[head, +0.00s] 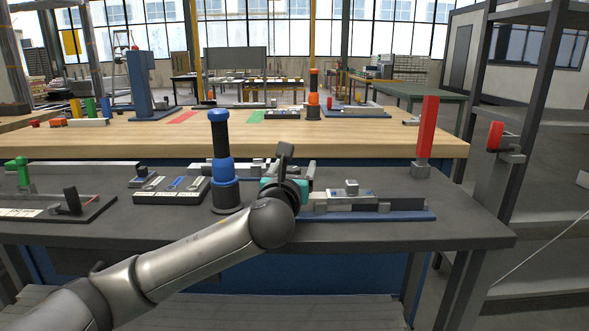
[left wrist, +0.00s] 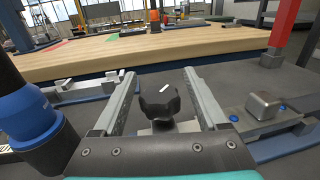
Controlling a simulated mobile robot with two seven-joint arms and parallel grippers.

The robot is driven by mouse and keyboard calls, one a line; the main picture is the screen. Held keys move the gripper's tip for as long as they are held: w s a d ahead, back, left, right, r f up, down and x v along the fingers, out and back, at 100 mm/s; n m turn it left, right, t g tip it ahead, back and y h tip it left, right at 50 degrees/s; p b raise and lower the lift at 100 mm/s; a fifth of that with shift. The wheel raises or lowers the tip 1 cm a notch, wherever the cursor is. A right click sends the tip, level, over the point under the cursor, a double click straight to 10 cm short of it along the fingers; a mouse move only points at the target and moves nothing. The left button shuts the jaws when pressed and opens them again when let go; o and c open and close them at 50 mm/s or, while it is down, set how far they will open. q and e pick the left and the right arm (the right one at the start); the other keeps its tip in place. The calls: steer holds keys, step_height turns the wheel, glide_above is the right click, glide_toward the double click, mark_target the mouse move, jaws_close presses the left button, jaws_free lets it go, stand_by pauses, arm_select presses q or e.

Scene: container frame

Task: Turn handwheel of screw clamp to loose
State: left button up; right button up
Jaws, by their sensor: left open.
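The screw clamp (head: 385,206) has a blue base and grey metal bars, and stands on the dark front bench right of my left gripper (head: 303,180). In the left wrist view, its black lobed handwheel (left wrist: 160,101) with a white mark shows between the two grey fingers of my left gripper (left wrist: 161,73). The fingers are spread, with a visible gap on both sides of the handwheel. I cannot tell how deep the handwheel sits between them. In the head view my arm hides the handwheel. My right gripper is not in view.
A blue-and-black post (head: 223,170) stands close left of my left gripper. A red-topped post (head: 426,135) stands at the bench's right side. A small plate with tools (head: 173,190) and a left fixture (head: 65,207) also occupy the bench. The front right bench corner (head: 470,228) is clear.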

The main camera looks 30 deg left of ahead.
arm_select(q)
steer(key=shift+c, duration=0.2)
jaws_close()
stand_by(0.3)
